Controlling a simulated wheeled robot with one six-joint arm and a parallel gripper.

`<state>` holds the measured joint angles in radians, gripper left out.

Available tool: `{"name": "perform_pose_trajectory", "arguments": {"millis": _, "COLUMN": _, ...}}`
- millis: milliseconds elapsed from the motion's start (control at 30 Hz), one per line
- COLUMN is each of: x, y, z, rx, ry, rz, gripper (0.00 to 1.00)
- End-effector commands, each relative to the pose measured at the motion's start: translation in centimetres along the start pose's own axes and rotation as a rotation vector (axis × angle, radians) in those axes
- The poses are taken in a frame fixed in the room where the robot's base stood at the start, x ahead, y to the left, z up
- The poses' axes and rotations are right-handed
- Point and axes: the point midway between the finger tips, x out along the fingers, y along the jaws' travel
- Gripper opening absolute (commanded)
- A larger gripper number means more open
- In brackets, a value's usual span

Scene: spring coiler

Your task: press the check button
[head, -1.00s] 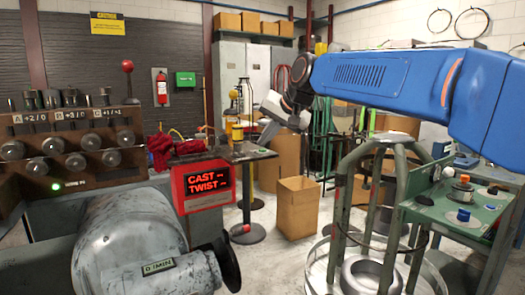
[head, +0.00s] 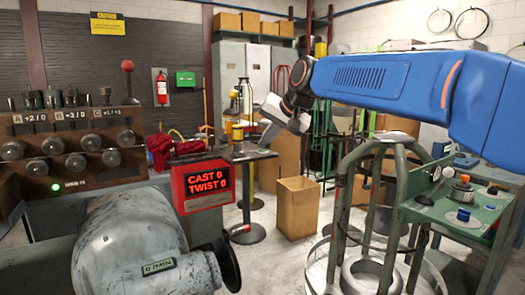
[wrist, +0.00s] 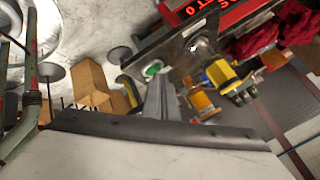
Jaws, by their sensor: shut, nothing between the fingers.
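The check button looks to be the round green button (wrist: 153,70) on a dark table plate in the wrist view. My gripper (wrist: 158,82) is shut and empty, its fingers pointing at the button. The fingertips appear close to the button; I cannot tell whether they touch it. In the head view my gripper (head: 266,136) hangs tilted over the small dark table (head: 238,155), and the button is too small to make out. The red display (head: 205,184) reads CAST 0 and TWIST 0.
A yellow-and-grey fixture (wrist: 222,75) stands beside the button. Red cloth (head: 160,150) lies left of the table. An open cardboard box (head: 297,208) stands on the floor. A round green frame (head: 345,195) and a green bench (head: 450,210) are at the right.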

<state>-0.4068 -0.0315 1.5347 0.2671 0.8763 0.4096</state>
Motion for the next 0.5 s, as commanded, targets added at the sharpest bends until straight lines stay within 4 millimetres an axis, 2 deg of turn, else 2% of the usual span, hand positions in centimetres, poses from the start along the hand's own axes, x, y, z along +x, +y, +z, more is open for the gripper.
{"name": "perform_pose_trajectory", "arguments": {"millis": 500, "x": -1.1, "y": -0.8, "z": -0.8, "rx": 0.000, "ry": 0.000, "rz": 0.001, "gripper": 0.00}}
